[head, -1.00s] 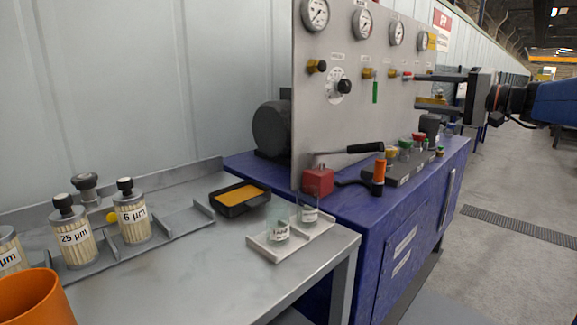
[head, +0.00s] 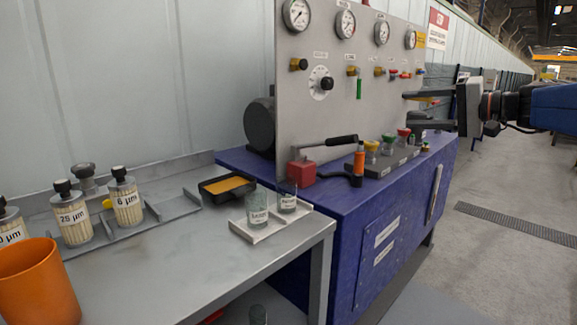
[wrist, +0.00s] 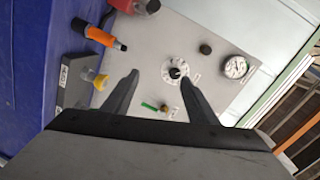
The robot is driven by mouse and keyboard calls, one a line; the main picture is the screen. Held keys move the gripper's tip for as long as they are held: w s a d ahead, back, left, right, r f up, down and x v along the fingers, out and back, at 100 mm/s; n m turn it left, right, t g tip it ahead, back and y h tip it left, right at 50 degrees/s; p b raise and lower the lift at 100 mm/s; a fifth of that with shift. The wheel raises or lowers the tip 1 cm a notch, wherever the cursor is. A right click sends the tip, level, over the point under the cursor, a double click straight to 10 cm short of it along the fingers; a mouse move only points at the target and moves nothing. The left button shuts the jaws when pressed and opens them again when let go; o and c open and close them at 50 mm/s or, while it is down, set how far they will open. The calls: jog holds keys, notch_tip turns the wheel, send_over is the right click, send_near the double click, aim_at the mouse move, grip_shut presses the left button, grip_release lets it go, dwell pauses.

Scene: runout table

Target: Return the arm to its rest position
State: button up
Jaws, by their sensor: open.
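My gripper (head: 424,110) is at the right of the head view, held level in front of the right part of the gauge panel, fingers pointing left. The two dark fingers are spread apart with nothing between them. In the wrist view my gripper (wrist: 160,88) is open too, and the grey panel (wrist: 205,95) with its round dial (wrist: 175,70) lies beyond the fingertips. My arm (head: 550,105) reaches in from the right edge. I cannot tell the exact gap between the fingers and the panel.
The blue bench (head: 350,215) carries a red block (head: 301,172), an orange-handled tool (head: 359,160) and coloured knobs (head: 388,143). The grey table (head: 180,255) holds filter jars (head: 126,203), glass jars (head: 258,208), a black tray (head: 226,189) and an orange cup (head: 38,285). Floor at right is open.

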jog(key=s+a+f+n+g+h, duration=0.1)
jog(key=s+a+f+g+h, duration=0.1)
jog(key=s+a+f, duration=0.5)
jog(key=s+a+f+n+g+h, duration=0.1)
jog(key=s+a+f+g+h, duration=0.2)
jog(key=s+f, duration=0.75)
jog(key=s+d+f+n+h, duration=0.1)
jog(key=s+d+f+h, duration=0.2)
jog(key=s+f, duration=0.5)
jog(key=s+d+f+n+g+h, duration=0.1)
jog(key=s+d+f+n+h, duration=0.1)
jog(key=s+f, duration=0.6)
notch_tip(320, 180, down, 3)
jog(key=shift+s+d+h, duration=0.2)
jog(key=shift+d+h, duration=0.5)
jog(key=shift+h, duration=0.2)
jog(key=shift+c, duration=0.3)
